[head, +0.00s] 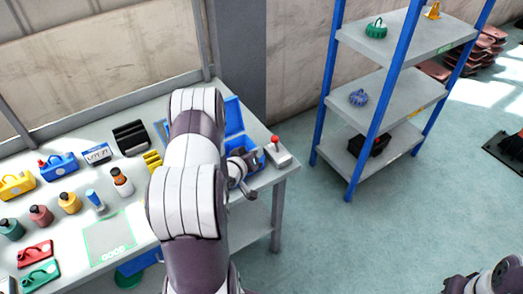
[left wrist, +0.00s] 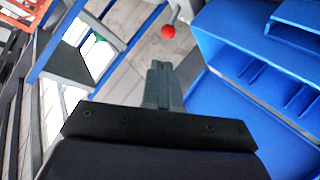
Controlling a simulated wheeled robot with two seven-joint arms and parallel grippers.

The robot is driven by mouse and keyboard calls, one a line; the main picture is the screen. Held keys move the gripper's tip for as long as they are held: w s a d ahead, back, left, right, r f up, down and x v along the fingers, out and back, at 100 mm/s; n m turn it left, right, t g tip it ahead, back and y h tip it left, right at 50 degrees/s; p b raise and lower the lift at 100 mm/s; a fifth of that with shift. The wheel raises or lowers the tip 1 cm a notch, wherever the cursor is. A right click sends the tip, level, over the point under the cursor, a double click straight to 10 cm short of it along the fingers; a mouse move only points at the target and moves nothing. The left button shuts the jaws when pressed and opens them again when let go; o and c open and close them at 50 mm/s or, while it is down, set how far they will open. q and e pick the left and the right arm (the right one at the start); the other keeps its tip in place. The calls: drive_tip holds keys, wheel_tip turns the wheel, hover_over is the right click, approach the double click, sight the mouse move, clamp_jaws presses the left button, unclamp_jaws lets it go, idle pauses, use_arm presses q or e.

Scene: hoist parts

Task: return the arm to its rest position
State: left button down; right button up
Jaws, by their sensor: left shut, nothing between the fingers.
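My left arm reaches up the middle of the head view, over the workbench (head: 255,200). Its gripper (head: 249,189) is at the bench's right end, beside the blue bin (head: 233,112), and is partly hidden by the arm. In the left wrist view the fingers (left wrist: 160,75) are shut together with nothing between them. The blue bin (left wrist: 225,45) fills the right of that view. Part of my right arm shows in the bottom right corner of the head view; its fingers cannot be made out.
A box with a red-knobbed lever (head: 278,152) stands at the bench's right edge, close to the left gripper. Several bottles and coloured parts lie on the left. A green-outlined mat (head: 108,238) is empty. A blue-posted shelf (head: 385,100) stands right, with open floor before it.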

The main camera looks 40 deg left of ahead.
use_arm(q)
drive_tip(key=s+d+f+m+g, duration=0.1)
drive_tip(key=s+f+g, duration=0.1)
drive_tip(key=s+g, duration=0.4)
drive_tip(key=s+d+f+m+g, duration=0.15)
drive_tip(key=s+g, duration=0.25)
drive_tip(key=s, duration=0.4)
drive_tip(key=s+d+r+m+g, duration=0.1)
drive_tip(key=s+d+r+m, duration=0.1)
drive_tip(key=d+r, duration=0.4)
drive_tip(key=s+d+r+m+g+h, duration=0.1)
drive_tip(key=s+d+r+m, duration=0.2)
drive_tip(key=d+r, duration=0.4)
drive_tip(key=shift+s+d+m, duration=0.3)
drive_tip(key=shift+d+m, duration=0.05)
drive_tip(key=shift+d, duration=2.3)
use_arm(e)
drive_tip(key=shift+s+a, duration=0.2)
drive_tip(key=shift+s, duration=0.2)
